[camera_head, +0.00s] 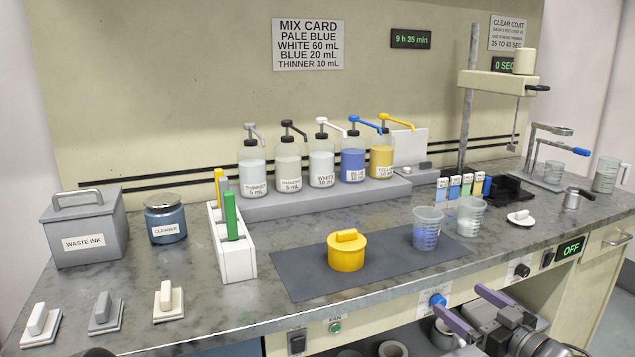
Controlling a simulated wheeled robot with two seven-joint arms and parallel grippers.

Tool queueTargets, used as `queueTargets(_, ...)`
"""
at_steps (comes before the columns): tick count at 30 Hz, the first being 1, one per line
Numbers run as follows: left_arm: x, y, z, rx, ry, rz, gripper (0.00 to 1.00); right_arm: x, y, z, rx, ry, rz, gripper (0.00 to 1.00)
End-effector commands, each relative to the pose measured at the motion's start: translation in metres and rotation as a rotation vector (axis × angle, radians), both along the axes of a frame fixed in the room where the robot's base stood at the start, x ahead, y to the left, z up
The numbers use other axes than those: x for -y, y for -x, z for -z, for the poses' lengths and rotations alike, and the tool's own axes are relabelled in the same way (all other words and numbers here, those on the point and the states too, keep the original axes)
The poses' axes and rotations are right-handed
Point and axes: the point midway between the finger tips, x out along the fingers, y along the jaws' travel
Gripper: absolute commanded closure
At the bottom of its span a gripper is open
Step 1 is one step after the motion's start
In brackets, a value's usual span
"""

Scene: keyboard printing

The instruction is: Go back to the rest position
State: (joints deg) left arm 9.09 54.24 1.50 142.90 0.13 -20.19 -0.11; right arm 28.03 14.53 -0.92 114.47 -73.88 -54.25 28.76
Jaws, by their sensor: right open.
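My right gripper (459,298) is at the lower right, in front of the bench's front edge and low beside its front panel. Its two purple fingers are spread apart with nothing between them. My left gripper does not show; only a small dark shape is cut off at the bottom left edge. A yellow lidded pot (347,254) stands on the dark mat (300,284). A clear cup with bluish marks (427,229) stands at the mat's right part, and another clear cup (470,216) is just right of it.
Pump bottles (321,163) line a grey step at the back. A white rack (237,262) with a green-handled tool, a waste ink box (85,230) and a cleaner jar (166,220) stand left. A stirrer stand (466,100) is at the back right. Several handled blocks (105,312) lie front left.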

Motion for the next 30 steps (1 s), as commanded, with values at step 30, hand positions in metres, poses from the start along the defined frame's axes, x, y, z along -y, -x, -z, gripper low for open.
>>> queueTargets(30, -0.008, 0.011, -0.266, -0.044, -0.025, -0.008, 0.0, -0.222, 0.355, 0.161, -1.584, -0.092, 0.278, 0.0)
